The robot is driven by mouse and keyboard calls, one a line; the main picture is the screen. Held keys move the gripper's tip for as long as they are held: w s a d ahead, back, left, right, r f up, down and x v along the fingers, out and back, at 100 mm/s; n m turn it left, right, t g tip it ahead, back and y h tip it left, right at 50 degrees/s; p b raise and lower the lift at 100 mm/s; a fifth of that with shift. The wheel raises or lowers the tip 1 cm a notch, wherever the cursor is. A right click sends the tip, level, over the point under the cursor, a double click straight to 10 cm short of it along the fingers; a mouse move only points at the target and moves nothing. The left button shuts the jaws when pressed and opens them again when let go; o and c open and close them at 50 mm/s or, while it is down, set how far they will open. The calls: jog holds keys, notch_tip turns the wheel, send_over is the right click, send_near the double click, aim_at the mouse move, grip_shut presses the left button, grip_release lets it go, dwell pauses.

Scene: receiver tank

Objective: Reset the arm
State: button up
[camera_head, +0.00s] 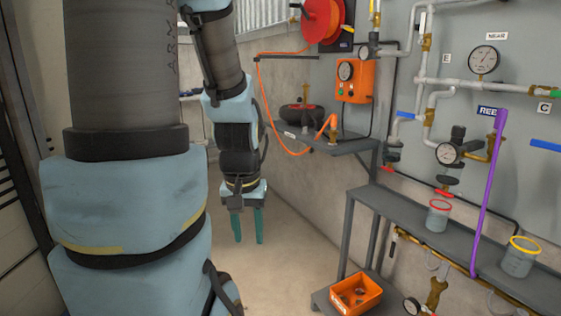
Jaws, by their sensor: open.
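My arm, in light blue and dark grey segments, fills the left of the head view and hangs downward. My gripper (249,226) is at its end, pointing down, with two teal fingers apart and nothing between them. It is over the bare floor, clear of the shelves. It does not appear to touch anything.
A grey bench (455,233) on the right carries a red-rimmed cup (438,216) and a yellow-rimmed cup (520,257). An orange bin (356,294) sits low. A wall shelf (335,146), pipes, gauges and a purple bar (488,200) are along the right. Floor (285,245) is free.

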notch_tip(320, 180, up, 14)
jog(key=p, duration=1.2)
jog(key=shift+p, duration=0.3)
